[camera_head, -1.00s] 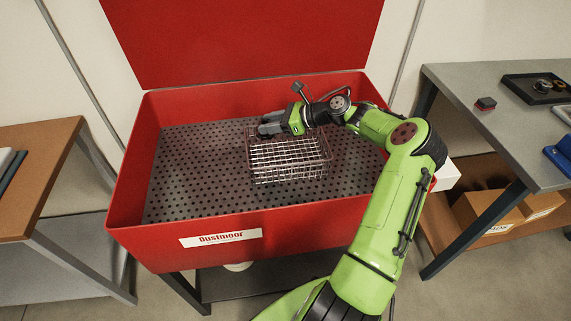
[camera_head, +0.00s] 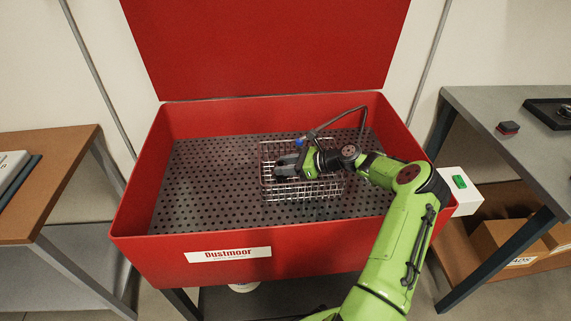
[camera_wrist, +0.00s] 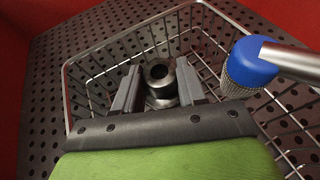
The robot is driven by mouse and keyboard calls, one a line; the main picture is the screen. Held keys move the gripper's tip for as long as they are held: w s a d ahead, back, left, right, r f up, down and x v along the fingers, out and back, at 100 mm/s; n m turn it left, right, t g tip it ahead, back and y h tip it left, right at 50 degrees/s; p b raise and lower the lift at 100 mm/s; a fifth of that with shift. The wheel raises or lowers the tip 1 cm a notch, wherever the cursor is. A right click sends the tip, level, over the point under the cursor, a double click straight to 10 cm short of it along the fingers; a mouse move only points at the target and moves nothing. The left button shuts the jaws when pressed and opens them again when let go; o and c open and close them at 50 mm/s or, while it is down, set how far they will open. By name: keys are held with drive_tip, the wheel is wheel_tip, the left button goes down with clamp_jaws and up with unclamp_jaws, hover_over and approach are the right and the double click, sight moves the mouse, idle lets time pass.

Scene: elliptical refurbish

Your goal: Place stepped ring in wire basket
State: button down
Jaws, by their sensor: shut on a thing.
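The wire basket (camera_head: 308,195) stands on the perforated floor of the red washer; its rim also shows in the wrist view (camera_wrist: 93,50). My gripper (camera_head: 287,165) is over the left part of the basket. In the wrist view my gripper (camera_wrist: 160,75) has its two grey fingers on either side of the stepped ring (camera_wrist: 160,88), a dark metal piece with a round hole and a wider lower step. The ring is within the basket's outline; how far it is above the basket floor I cannot tell. In the head view the fingers hide the ring.
A blue-tipped nozzle or brush (camera_wrist: 247,66) on a metal tube hangs close to the right of my gripper. The red washer (camera_head: 140,195) walls surround the basket. Perforated floor (camera_head: 210,180) is clear to the left. Benches stand at both sides.

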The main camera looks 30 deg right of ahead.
drive_tip(key=shift+f, duration=0.2)
drive_tip(key=c, duration=0.6)
unclamp_jaws()
drive_tip(key=shift+c, duration=0.2)
